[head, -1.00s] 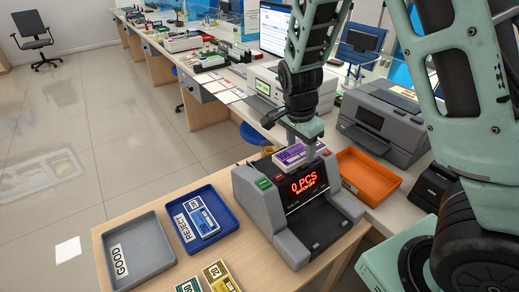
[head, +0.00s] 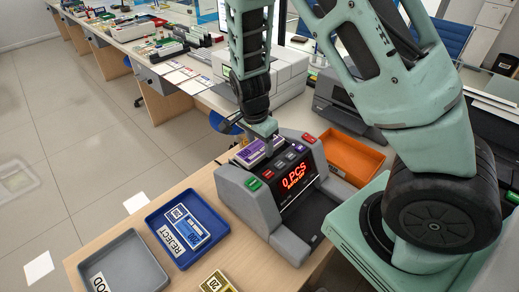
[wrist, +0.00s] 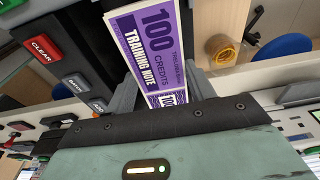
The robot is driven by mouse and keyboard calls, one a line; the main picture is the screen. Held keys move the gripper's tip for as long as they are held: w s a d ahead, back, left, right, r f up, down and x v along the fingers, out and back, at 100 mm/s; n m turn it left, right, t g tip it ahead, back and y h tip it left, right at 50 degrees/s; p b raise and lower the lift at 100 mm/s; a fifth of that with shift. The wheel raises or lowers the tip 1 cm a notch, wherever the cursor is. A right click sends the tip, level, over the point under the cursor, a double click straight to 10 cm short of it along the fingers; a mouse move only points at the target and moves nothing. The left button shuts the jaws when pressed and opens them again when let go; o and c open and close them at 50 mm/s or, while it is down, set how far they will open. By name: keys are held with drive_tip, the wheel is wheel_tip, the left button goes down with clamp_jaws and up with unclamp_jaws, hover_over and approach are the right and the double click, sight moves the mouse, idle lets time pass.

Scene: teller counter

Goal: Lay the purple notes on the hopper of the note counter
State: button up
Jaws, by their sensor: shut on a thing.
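The purple notes (head: 255,154) are a banded stack reading 100 credits, and they also fill the upper middle of the wrist view (wrist: 155,45). My gripper (head: 266,138) is shut on the notes and holds them over the back top of the note counter, behind its buttons. The grey note counter (head: 262,205) shows a red "0 PCS" display; its red CLEAR button (wrist: 40,48) shows at the left of the wrist view. The hopper is mostly hidden by the notes and my arm. I cannot tell whether the notes touch it.
A blue REJECT tray (head: 160,247) holding blue notes and a grey GOOD tray (head: 125,258) stand left of the counter. Yellow notes (head: 218,283) lie in front. An orange tray (head: 352,158) and a dark grey printer (head: 345,105) stand to the right.

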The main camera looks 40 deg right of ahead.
sight(259, 147)
drive_tip(key=shift+f, duration=1.35)
drive_tip(key=shift+f, duration=0.15)
drive_tip(key=o, duration=1)
